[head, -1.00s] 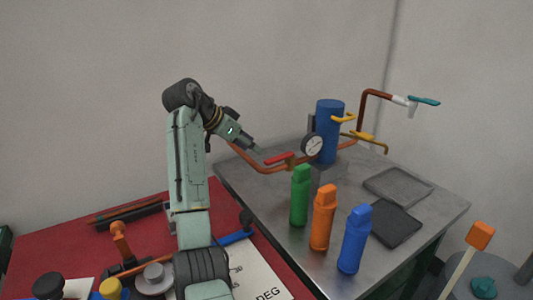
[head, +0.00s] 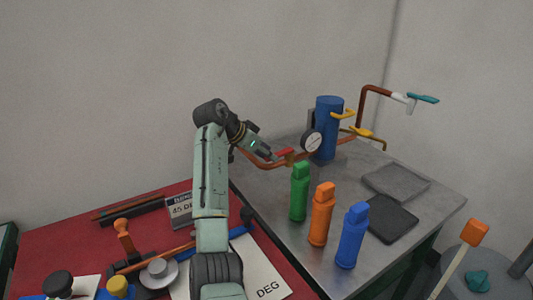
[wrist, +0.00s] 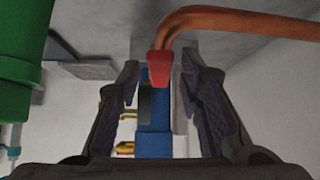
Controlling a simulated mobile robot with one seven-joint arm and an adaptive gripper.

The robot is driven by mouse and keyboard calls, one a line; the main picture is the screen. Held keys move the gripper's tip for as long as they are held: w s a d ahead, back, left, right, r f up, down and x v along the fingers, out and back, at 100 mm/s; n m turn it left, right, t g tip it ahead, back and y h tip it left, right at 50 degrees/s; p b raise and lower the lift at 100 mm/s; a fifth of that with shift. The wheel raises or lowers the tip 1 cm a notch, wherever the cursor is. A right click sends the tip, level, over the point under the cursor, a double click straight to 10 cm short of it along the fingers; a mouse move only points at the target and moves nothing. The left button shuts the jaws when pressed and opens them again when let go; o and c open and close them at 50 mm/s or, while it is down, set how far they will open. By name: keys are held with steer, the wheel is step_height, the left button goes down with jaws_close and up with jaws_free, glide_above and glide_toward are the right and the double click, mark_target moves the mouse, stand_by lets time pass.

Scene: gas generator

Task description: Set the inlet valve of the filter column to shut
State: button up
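The filter column (head: 328,130) is a blue cylinder at the back of the metal table, with a round gauge (head: 312,141) on its left. A copper pipe (head: 251,160) runs into it from the left and carries a valve with a red handle (head: 284,153). In the head view the handle looks roughly in line with the pipe. My gripper (head: 268,152) is at the handle's left end. In the wrist view my gripper (wrist: 160,85) is open, and the red handle (wrist: 159,66) shows between its fingers, with visible gaps on both sides.
Green (head: 299,193), orange (head: 321,215) and blue (head: 352,237) bottles stand in front of the pipe. Yellow handles (head: 362,132) and a teal-handled tap (head: 422,98) are on the right. Two dark flat trays lie on the table. Tools cover the red bench (head: 60,240) at left.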

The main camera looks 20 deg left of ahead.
jaws_close()
stand_by(0.6)
